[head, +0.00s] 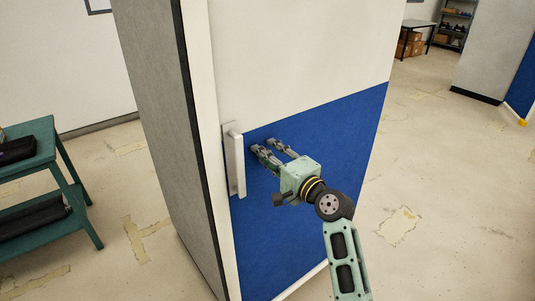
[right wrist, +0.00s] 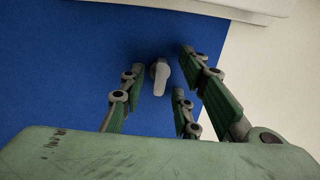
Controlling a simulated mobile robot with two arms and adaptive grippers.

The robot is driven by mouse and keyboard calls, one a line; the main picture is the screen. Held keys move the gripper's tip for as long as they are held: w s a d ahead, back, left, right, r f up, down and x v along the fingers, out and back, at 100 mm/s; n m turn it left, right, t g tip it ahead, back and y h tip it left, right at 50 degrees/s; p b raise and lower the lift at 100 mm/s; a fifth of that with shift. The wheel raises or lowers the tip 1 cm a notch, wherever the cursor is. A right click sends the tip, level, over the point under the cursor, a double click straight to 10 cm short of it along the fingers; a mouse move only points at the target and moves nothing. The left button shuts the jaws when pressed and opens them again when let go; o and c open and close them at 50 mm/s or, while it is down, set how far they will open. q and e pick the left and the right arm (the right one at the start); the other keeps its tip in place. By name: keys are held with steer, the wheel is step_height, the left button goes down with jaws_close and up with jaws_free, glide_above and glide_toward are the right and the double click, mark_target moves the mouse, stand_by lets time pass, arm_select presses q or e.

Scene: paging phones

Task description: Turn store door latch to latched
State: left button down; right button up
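The store door (head: 300,50) is white above and blue below, with a white vertical pull handle (head: 237,165) near its left edge. The latch is a small light-grey turn piece (right wrist: 160,76) on the blue panel in the right wrist view, its lever lying along the picture's vertical. In the head view I cannot make it out behind the fingers. My right gripper (head: 266,147) is open at the blue panel, right of the pull handle. In the right wrist view its fingers stand apart on either side of the latch; I see no clear contact. My left gripper is not in view.
A green table (head: 45,150) with dark items stands at the left. The grey side wall (head: 165,130) runs left of the door. A shelf (head: 455,25) and cardboard boxes (head: 410,45) are far back right. The floor right of the door is clear.

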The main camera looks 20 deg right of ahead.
jaws_close()
stand_by(0.3)
steer(key=shift+f+n, duration=0.1)
steer(key=shift+n, duration=0.3)
steer(key=n+b, duration=0.2)
steer(key=n, duration=1.5)
stand_by(0.6)
